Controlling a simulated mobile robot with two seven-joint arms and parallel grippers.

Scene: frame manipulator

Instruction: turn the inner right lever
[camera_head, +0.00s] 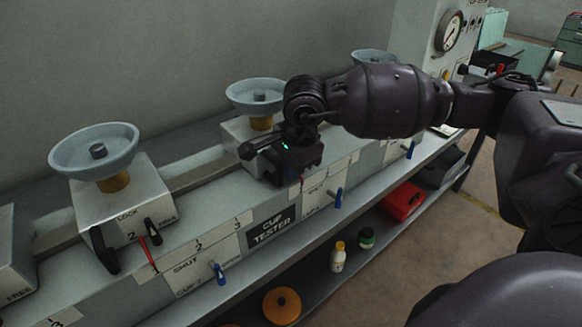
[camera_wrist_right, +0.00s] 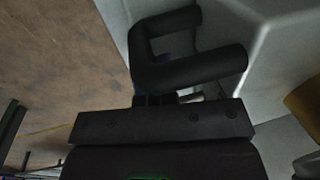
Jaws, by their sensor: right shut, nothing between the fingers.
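My right gripper (camera_head: 262,153) is shut and empty, in front of the second cup tester unit (camera_head: 238,131). The left unit (camera_head: 125,198) shows a black lever (camera_head: 152,231) and a red lever (camera_head: 150,236). Blue levers stand on the bench front at left (camera_head: 218,273), middle (camera_head: 338,195) and right (camera_head: 410,149). I cannot tell which lever is the inner right one. My left gripper is not in view.
Pale blue cups (camera_head: 94,150) top the units. A wall stands behind; open floor lies at right.

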